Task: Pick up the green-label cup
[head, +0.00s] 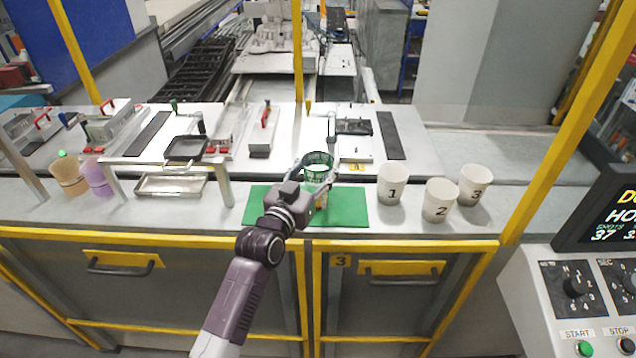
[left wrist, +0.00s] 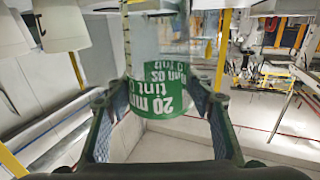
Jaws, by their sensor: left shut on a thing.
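The green-label cup (head: 318,160) is clear with a green printed band, and it stands over the green mat (head: 349,206) in the head view. In the left wrist view the cup (left wrist: 165,90) shows its green label with white print between my fingers. My left gripper (head: 317,178) is shut on the cup, one finger on each side. Whether the cup's bottom touches the mat is hidden behind the gripper. My right gripper is not in view.
White cups numbered 1 (head: 391,184), 2 (head: 440,201) and 3 (head: 474,185) stand right of the mat. A metal tray (head: 170,186) and a purple cup (head: 98,177) are to the left. A yellow post (head: 570,115) rises at the right. The counter between tray and mat is narrow.

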